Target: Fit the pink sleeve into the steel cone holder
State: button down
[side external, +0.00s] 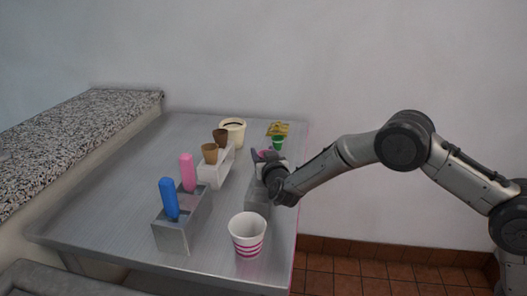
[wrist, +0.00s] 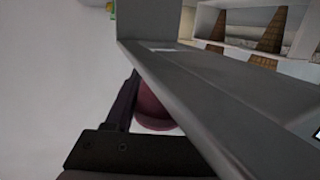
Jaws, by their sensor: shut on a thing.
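The pink sleeve (side external: 268,153) is held at the fingertips of my gripper (side external: 262,156), mostly hidden by the fingers in the side view. In the wrist view the sleeve (wrist: 152,108) looks dark pink, beside one dark finger (wrist: 122,106) and partly covered by grey steel. My gripper is shut on it. The steel cone holder (side external: 257,196) appears as a grey box just below and in front of my gripper. Its grey face (wrist: 190,85) crosses the wrist view close to the camera and hides the other finger. I cannot tell whether sleeve and holder touch.
A white rack (side external: 216,174) with brown cones stands left of my gripper. A steel box (side external: 172,237) holds a blue handle and a pink handle. A striped paper cup (side external: 247,236) stands at the front. A cream tub (side external: 232,131) and a green cup (side external: 278,143) are behind.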

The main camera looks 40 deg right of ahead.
jog(key=shift+f, duration=0.65)
jog(key=shift+c, duration=0.8)
grip_release()
jog(key=shift+s, duration=0.1)
jog(key=v, duration=1.3)
jog(key=shift+s, duration=0.3)
jog(key=shift+r, duration=0.1)
